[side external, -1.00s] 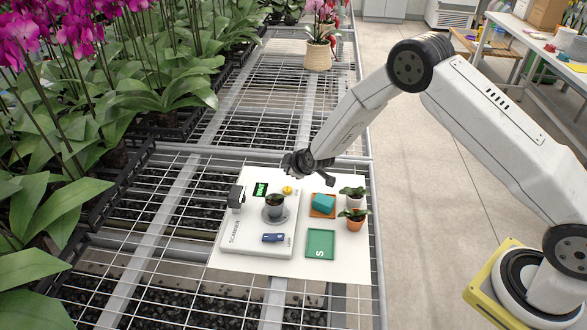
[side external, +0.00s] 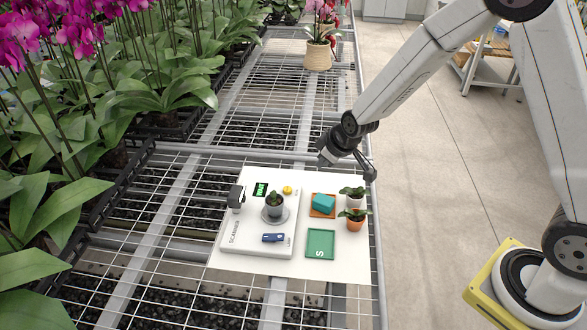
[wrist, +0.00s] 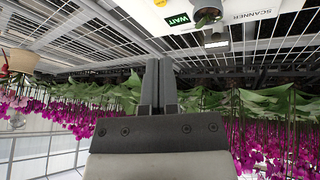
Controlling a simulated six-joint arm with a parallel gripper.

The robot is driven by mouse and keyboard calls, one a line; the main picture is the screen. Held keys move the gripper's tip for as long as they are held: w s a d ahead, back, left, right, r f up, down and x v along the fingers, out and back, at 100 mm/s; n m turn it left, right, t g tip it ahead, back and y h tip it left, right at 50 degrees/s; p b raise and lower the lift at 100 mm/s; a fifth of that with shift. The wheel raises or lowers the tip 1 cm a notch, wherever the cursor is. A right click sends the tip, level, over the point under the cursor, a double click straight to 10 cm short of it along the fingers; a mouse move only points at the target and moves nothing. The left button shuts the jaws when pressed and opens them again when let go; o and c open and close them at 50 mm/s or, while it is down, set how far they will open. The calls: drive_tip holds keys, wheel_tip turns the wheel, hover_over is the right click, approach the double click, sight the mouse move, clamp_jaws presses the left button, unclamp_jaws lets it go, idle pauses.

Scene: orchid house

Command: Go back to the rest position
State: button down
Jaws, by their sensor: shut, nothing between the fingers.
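My gripper (side external: 369,172) hangs above the right edge of the bench, near the far right corner of the white board, clear of everything. In the wrist view its two fingers (wrist: 158,66) are together with nothing between them. The white scanner (side external: 239,241) holds a dark pot with a small plant (side external: 274,207) on its round plate. Its green display (wrist: 178,20) reads WAIT in the wrist view.
Orchids fill the left. The aisle (side external: 440,180) at right is open floor.

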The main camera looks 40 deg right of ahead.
drive_tip(key=s+r+m+g, duration=0.1)
drive_tip(key=s+r+m, duration=0.1)
drive_tip(key=s, duration=0.8)
drive_tip(key=s+d+r+m+g, duration=0.1)
drive_tip(key=s+r+m+g, duration=0.1)
drive_tip(key=s, duration=0.7)
drive_tip(key=shift+s+d+r, duration=0.3)
drive_tip(key=shift+s+r, duration=0.1)
drive_tip(key=shift+r, duration=0.15)
